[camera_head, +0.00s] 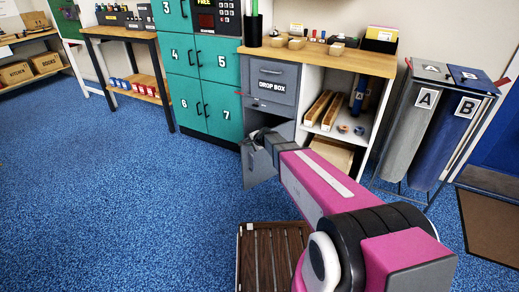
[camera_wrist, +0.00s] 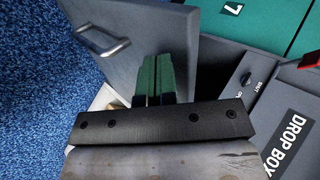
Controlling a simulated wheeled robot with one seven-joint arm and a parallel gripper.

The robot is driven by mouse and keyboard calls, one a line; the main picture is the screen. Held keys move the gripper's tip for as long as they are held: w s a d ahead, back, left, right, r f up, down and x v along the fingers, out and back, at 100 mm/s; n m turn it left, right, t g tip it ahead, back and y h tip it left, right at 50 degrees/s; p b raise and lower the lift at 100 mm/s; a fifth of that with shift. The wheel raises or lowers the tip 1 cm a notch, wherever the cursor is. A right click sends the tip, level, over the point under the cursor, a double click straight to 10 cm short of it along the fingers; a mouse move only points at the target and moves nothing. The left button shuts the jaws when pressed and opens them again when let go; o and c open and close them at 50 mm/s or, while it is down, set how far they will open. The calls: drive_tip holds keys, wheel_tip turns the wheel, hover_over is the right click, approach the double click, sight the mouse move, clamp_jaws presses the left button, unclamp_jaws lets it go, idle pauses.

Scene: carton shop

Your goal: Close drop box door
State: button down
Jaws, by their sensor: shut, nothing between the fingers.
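The grey drop box (camera_head: 272,85) is built into the cabinet under the wooden counter. Its lower door (camera_head: 260,172) stands open, swung out towards me. In the wrist view the grey door panel (camera_wrist: 150,38) with its metal handle (camera_wrist: 103,42) fills the upper left. My gripper (camera_head: 262,138) is at the door's top in the head view. In the wrist view its green fingertips (camera_wrist: 163,75) are together and empty, close beside the panel; I cannot tell whether they touch it. The arm and gripper hide part of the door and opening.
A small latch knob (camera_wrist: 245,78) sits on the drop box front. Teal lockers (camera_head: 205,75) stand to the left. Open shelves (camera_head: 340,125) adjoin on the right, then bins A (camera_head: 412,125) and B (camera_head: 455,130). A slatted wooden crate (camera_head: 262,255) is in front. Blue floor is clear leftward.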

drive_tip(key=w+a+m+t+h, duration=0.1)
drive_tip(key=w+a, duration=0.3)
drive_tip(key=w, duration=0.5)
drive_tip(key=w+a+m+h, duration=0.1)
drive_tip(key=w+a, duration=0.2)
drive_tip(key=w, duration=0.5)
drive_tip(key=w+d+m, duration=0.1)
drive_tip(key=w+d, duration=0.1)
drive_tip(key=w, duration=1.3)
drive_tip(key=shift+w, duration=0.35)
